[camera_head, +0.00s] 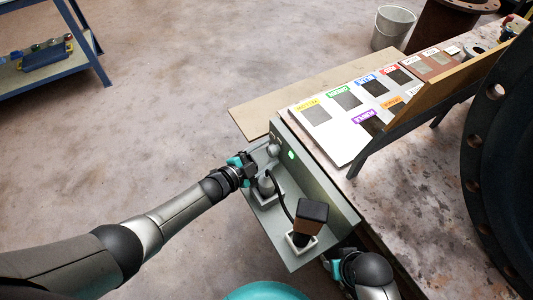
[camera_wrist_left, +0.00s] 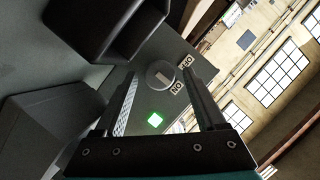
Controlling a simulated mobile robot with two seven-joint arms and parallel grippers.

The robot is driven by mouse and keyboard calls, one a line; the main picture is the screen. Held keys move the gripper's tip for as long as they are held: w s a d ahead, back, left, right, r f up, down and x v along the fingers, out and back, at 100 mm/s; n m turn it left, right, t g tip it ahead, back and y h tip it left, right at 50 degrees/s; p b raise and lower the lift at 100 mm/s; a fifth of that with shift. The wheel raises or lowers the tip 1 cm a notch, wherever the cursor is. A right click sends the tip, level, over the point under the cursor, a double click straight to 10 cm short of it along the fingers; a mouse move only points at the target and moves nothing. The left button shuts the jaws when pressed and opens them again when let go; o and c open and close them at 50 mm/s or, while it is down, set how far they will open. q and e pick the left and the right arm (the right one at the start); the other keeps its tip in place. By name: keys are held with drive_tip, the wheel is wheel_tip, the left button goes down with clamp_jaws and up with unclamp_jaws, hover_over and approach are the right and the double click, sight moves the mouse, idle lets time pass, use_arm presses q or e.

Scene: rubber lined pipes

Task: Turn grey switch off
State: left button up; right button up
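The grey switch (camera_head: 273,149) is a round knob on the grey panel, beside a lit green light (camera_head: 291,155). In the left wrist view the knob (camera_wrist_left: 160,74) has a pale bar mark and two small white labels to its right; the green light (camera_wrist_left: 154,119) glows below it. My left gripper (camera_head: 250,163) is close to the panel. Its fingers (camera_wrist_left: 160,88) are open and empty, and the knob appears between them; whether they touch it I cannot tell. My right gripper (camera_head: 328,263) is partly visible at the panel's lower right; its fingers are hidden.
A white board (camera_head: 332,142) with coloured labels lies on the workbench (camera_head: 395,200). A bucket (camera_head: 393,27) stands at the back. Open floor lies left.

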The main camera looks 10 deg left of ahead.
use_arm(q)
clamp_jaws()
idle(0.3)
